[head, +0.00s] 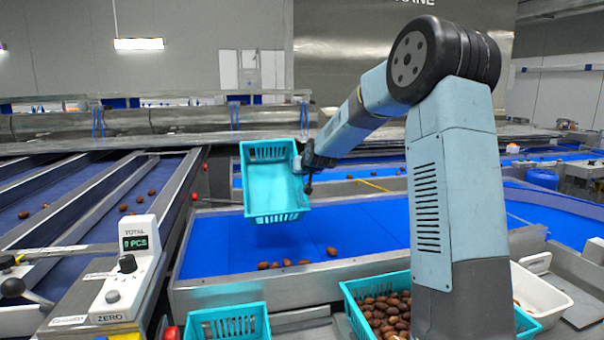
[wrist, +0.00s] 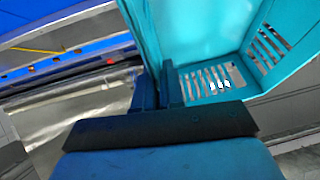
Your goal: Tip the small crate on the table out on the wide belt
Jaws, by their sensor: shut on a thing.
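A small turquoise crate (head: 275,216) hangs in the air above the wide blue belt (head: 360,226), tipped steeply so its inside faces the head camera. It looks empty. My gripper (head: 306,170) is shut on the crate's right side wall; the wrist view shows the fingers (wrist: 159,90) on the wall of the crate (wrist: 205,45). Several brown dates (head: 287,263) lie on the belt near its front edge, below and to the right of the crate. The crate is clear of the belt surface.
A turquoise crate of dates (head: 350,292) stands in front, partly behind my arm, with a white bin (head: 552,300) to its right. Another turquoise crate (head: 228,318) is at the bottom. A counter box (head: 130,262) stands left, beside sorting lanes (head: 90,215) with metal dividers.

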